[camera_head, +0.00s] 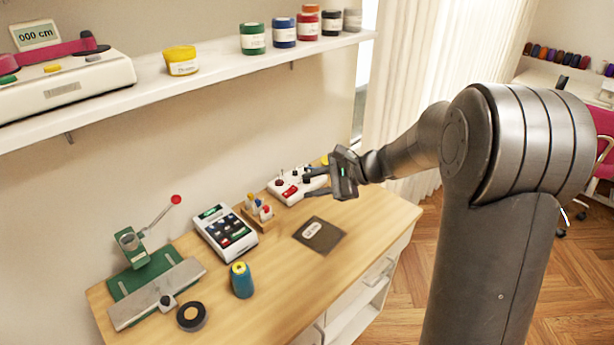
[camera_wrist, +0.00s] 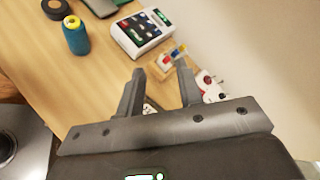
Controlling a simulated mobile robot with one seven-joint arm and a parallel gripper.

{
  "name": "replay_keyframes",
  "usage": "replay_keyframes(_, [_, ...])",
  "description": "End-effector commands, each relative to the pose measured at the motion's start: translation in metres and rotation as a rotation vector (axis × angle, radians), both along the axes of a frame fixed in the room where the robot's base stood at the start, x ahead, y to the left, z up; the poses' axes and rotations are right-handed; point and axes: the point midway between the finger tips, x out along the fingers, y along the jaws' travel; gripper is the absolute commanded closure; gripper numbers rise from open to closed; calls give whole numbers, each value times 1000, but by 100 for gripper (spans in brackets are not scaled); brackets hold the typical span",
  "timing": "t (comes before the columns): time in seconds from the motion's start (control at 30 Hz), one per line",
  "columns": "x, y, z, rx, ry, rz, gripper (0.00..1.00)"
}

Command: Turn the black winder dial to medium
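A white device (camera_head: 284,190) with a red switch and small dark knobs sits at the back right of the wooden table. I take it to be the winder. A small black round part shows on its top beside my fingertips, but I cannot tell for sure that it is the dial or read its setting. My gripper (camera_head: 309,183) is open and empty, over the right side of the device in the head view. In the wrist view my gripper (camera_wrist: 161,72) has its fingers apart, and the device (camera_wrist: 208,84) shows partly behind the right finger.
Left of the device stand a wooden holder (camera_head: 258,212) with coloured pieces and a white keypad box (camera_head: 224,232). A dark flat square (camera_head: 319,235) lies in front. A blue thread spool (camera_head: 242,281) and a green lever press (camera_head: 143,280) are farther left. A shelf (camera_head: 190,78) runs above.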

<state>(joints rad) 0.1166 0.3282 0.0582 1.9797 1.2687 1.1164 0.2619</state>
Motion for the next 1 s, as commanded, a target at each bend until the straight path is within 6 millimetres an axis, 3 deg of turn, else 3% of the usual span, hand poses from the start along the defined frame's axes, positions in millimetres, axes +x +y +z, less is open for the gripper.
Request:
replay_keyframes(0.27, [85,-6,-58,294,186,-227,67])
replay_keyframes(0.5, [148,-28,-122,541,325,-437,67])
replay_keyframes(0.73, [184,-52,-175,712,407,-594,67])
replay_keyframes(0.87, [192,-59,-188,753,424,-635,67])
replay_keyframes(1.0, [198,-54,-191,763,426,-641,67])
